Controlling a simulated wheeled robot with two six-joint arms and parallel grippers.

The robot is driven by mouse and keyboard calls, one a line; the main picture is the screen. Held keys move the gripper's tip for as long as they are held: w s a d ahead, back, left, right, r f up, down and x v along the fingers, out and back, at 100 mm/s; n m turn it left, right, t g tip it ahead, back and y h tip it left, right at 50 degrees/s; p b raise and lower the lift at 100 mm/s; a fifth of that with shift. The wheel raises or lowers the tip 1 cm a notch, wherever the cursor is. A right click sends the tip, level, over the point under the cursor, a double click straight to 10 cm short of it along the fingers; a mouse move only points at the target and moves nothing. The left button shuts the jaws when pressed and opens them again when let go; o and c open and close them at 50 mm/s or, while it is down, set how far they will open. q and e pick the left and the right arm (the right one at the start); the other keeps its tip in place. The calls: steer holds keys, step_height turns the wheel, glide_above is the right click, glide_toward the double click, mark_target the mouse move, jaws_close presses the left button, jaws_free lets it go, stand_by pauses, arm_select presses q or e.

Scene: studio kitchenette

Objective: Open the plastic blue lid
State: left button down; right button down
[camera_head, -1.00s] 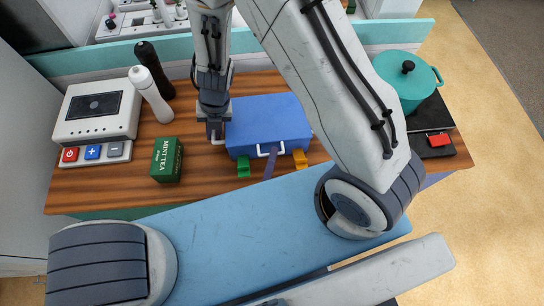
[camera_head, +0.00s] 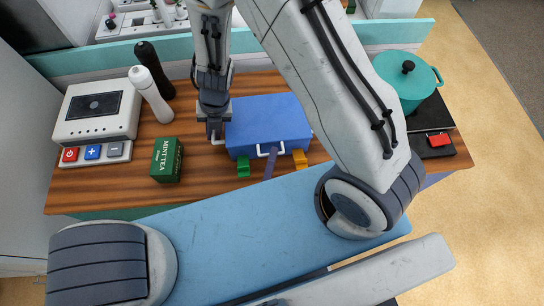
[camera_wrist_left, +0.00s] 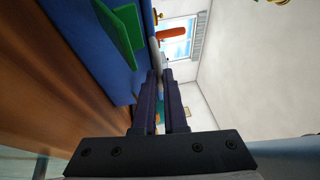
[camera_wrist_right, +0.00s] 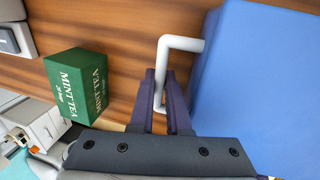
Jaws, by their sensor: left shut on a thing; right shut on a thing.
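A blue box (camera_head: 262,112) with a flat blue lid on top lies on the wooden counter, and it looks closed. It has a white front handle (camera_head: 277,150), a green latch (camera_head: 243,167) and a yellow-orange latch (camera_head: 299,158). My left gripper (camera_head: 268,164) is at the front between the latches, shut on the front handle; the grip itself is hard to see in the left wrist view (camera_wrist_left: 162,85). My right gripper (camera_head: 214,130) is at the box's left side. In the right wrist view (camera_wrist_right: 162,90) it is shut on a white side handle (camera_wrist_right: 182,44).
A green mint tea box (camera_head: 167,160) stands left of the blue box. A white appliance (camera_head: 98,112), white bottle (camera_head: 150,95) and black bottle (camera_head: 154,68) are further left. A teal pot (camera_head: 405,78) stands at the right.

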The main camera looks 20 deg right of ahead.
stand_by(0.5)
arm_select(q)
steer(key=r, duration=0.5)
steer(key=shift+w+d+r, duration=0.1)
steer(key=shift+w+r, duration=0.25)
steer(key=c, duration=1)
jaws_free()
steer(key=shift+o, duration=0.2)
steer(key=shift+f, duration=0.1)
steer(key=shift+s, duration=0.1)
steer(key=v, duration=1.1)
steer(key=shift+s+a, duration=0.3)
steer(key=shift+f, duration=0.15)
